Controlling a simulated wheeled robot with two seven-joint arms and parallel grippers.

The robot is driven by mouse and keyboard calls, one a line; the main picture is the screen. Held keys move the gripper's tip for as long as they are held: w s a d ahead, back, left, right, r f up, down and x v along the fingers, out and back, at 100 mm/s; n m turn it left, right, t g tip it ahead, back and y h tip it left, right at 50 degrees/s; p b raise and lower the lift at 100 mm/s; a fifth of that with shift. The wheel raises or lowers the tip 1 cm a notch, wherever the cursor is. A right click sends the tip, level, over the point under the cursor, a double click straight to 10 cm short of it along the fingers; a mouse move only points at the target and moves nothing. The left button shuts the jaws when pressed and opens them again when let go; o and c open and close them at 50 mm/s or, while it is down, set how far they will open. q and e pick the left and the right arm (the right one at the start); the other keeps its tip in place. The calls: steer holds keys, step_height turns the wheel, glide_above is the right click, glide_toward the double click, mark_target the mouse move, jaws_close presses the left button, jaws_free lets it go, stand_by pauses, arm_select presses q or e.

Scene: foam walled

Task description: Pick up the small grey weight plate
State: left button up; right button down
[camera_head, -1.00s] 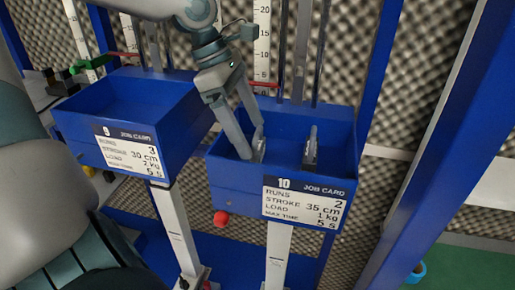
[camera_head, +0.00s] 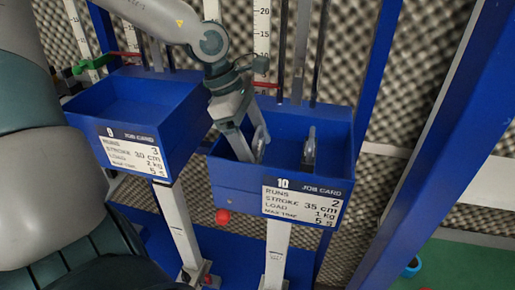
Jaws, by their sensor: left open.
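Two small grey weight plates stand on edge inside the blue bin marked 10 (camera_head: 224,175). The left plate (camera_head: 260,146) is at my left gripper's fingertips, partly covered by a finger. The right plate (camera_head: 310,148) stands apart, free of the gripper. My left gripper (camera_head: 252,147) reaches down into the bin from above, with its two fingers spread. One finger is left of the left plate and the other is close against it; I cannot tell whether they touch it. My right gripper is not in view.
A second blue bin (camera_head: 130,97), marked 9, stands to the left and looks empty. Vertical rods and a scale rise behind bin 10. A blue post (camera_head: 425,140) stands to the right. A red knob (camera_head: 223,217) is below bin 10.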

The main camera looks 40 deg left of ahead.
mark_target(257, 132)
arm_select(q)
steer(key=shift+c, duration=0.2)
steer(key=c, duration=1.5)
steer(key=shift+w+r, duration=0.1)
steer(key=shift+r, duration=0.45)
step_height(257, 132, up, 8)
steer(key=b, duration=0.3)
steer(key=shift+r, duration=0.5)
